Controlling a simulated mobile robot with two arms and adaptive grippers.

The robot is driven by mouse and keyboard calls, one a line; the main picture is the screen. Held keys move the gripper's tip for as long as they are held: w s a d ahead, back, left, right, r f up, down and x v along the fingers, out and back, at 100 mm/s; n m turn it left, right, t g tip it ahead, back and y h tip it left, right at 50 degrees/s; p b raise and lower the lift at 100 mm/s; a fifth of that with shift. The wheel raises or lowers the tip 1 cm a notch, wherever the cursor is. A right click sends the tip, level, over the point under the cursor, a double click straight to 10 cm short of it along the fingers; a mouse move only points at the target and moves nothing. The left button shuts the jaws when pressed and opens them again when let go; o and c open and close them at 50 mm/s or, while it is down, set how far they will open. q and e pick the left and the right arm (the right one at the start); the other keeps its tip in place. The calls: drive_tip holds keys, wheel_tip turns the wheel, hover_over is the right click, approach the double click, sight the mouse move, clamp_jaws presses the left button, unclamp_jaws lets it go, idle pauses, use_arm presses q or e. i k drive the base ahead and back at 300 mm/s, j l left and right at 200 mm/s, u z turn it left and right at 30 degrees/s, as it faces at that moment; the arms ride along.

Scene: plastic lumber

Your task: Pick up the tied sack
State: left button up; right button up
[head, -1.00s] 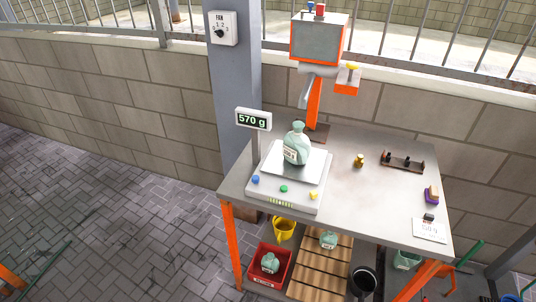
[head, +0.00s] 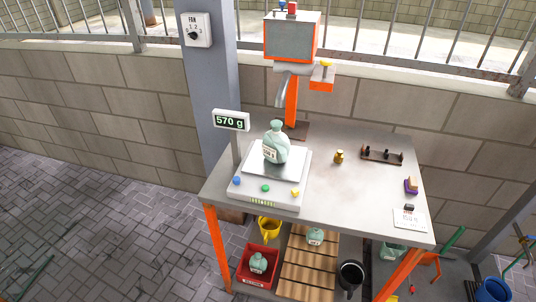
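A pale green tied sack (head: 277,145) with a white label stands upright on the scale (head: 264,186) on the workbench. The scale's display (head: 231,120) reads 570 g. Similar sacks are below the bench: one (head: 258,263) in a red bin, one (head: 315,236) on a slatted wooden pallet, and one (head: 391,251) at the right, partly hidden by the bench. Neither of my grippers is in view.
The metal workbench (head: 345,196) carries a small brass weight (head: 339,157), a dark rack (head: 382,155), a purple and yellow block (head: 411,186) and a card (head: 409,219). An orange-framed machine (head: 291,40) stands at the back. Paved floor (head: 100,230) at the left is mostly clear.

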sight(276, 145)
drive_tip(key=i+j, duration=0.2)
drive_tip(key=i, duration=0.15)
drive_tip(key=i+j, duration=0.2)
drive_tip(key=i+j+z, duration=0.15)
drive_tip(key=z, duration=0.2)
drive_tip(key=i+j+z, duration=0.2)
drive_tip(key=z, duration=0.15)
drive_tip(key=i+j+z, duration=0.3)
drive_tip(key=k+l+z, duration=0.1)
drive_tip(key=z, duration=0.15)
